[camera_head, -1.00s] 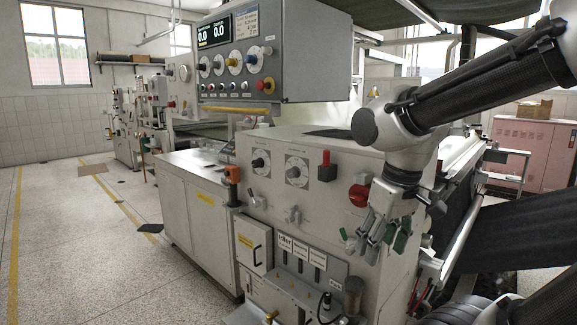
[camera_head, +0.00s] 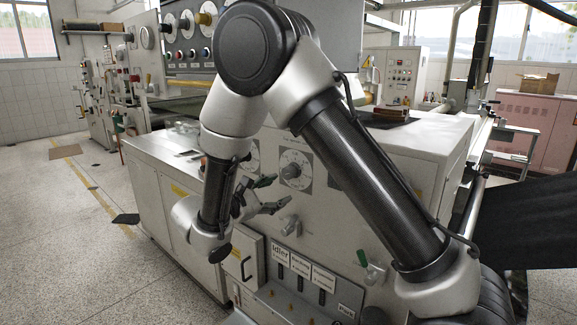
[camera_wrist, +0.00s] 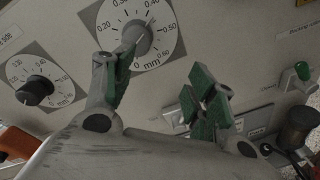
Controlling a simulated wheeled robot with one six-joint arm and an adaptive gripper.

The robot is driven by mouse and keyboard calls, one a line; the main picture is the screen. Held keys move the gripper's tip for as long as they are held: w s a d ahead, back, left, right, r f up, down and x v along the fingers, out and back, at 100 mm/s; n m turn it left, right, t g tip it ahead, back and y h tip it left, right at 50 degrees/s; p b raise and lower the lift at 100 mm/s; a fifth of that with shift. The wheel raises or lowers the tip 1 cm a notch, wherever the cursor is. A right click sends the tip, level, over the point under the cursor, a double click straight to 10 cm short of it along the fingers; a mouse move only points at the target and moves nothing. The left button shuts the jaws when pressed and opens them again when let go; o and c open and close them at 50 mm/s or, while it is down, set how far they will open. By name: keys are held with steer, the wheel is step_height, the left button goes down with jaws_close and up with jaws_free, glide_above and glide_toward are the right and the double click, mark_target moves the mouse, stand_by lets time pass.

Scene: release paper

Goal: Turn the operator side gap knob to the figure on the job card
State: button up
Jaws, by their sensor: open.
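The gap dial with a dark knob (camera_head: 291,171) is on the machine's front panel, near my gripper (camera_head: 270,194). In the wrist view, this larger dial's knob (camera_wrist: 137,36) sits at the top, scaled in mm. My gripper (camera_wrist: 165,75) is open and empty with green fingertips; its left fingertip overlaps the knob's lower left edge, and I cannot tell if they touch. A second gap dial's knob (camera_wrist: 36,90) is at the left; my arm partly hides that dial in the head view. A label ending in "SIDE" is cut off. I see no readable job card.
A lever handle (camera_head: 288,225) sits below the dial. A row of labelled slots (camera_head: 302,268) and a box with a handle (camera_head: 246,262) are lower down. The control console (camera_head: 200,66) stands above, partly behind my arm. Open floor (camera_head: 75,235) lies to the left.

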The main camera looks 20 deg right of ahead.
mark_target(285, 174)
steer(key=shift+m+t+h, duration=0.3)
steer(key=shift+t, duration=0.4)
steer(key=w+d+r, duration=0.1)
steer(key=w, duration=0.1)
steer(key=w+d, duration=0.1)
steer(key=d, duration=0.1)
steer(key=w+d+r, duration=0.1)
steer(key=w+d, duration=0.1)
steer(key=shift+w+d+r, duration=0.25)
steer(key=shift+w+r, duration=0.05)
steer(key=shift+w, duration=0.05)
steer(key=c, duration=1)
